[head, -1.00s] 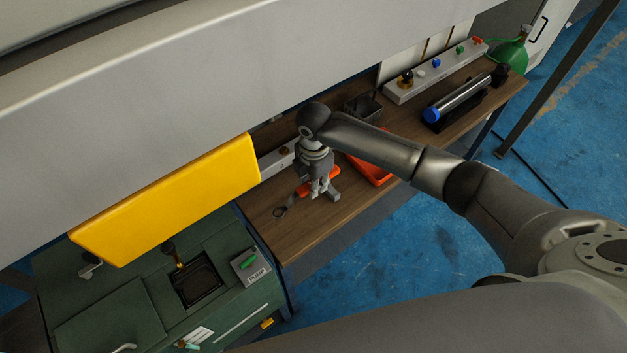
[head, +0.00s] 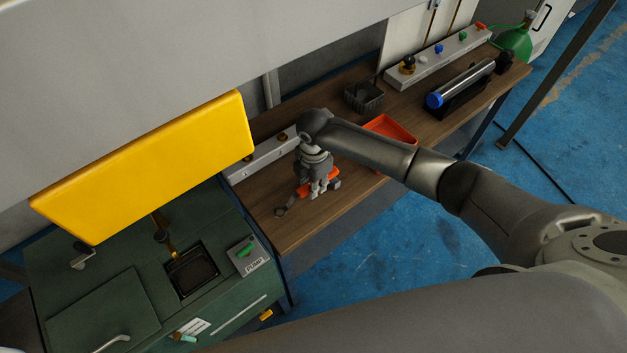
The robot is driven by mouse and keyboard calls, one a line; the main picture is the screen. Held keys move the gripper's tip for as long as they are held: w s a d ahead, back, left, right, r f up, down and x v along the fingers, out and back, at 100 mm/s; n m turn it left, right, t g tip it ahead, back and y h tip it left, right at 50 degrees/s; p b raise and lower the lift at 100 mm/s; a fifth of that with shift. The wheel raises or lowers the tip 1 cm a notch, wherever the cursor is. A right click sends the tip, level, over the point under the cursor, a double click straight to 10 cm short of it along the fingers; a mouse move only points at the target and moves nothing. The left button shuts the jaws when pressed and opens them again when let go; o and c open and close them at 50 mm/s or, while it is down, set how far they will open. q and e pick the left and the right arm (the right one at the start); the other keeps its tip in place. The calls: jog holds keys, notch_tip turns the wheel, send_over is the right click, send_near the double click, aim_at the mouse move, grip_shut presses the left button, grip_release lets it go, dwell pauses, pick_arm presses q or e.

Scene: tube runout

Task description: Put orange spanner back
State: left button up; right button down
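The orange spanner (head: 303,195) lies on or just above the wooden bench (head: 283,232), near its left end. Its grey ring end (head: 280,211) points down-left, and its orange handle runs up-right beneath my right gripper. My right gripper (head: 319,194) points down over the handle with its fingers at it, hiding part of it. I cannot tell whether the fingers are closed on it. My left gripper is not in view.
An orange tray (head: 394,127), a dark wire basket (head: 364,96) and a blue-capped cylinder (head: 462,86) are further right on the bench. A yellow panel (head: 150,165) hangs over a green machine (head: 110,308). Bare bench lies in front of the spanner.

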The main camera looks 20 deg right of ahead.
jog(key=shift+f+b, duration=0.55)
jog(key=shift+f, duration=0.5)
dwell(0.4)
jog(key=c, duration=1.2)
grip_release()
jog(key=o, duration=0.5)
jog(key=shift+r, duration=0.1)
jog(key=shift+r+p, duration=2.95)
jog(key=shift+p, duration=0.2)
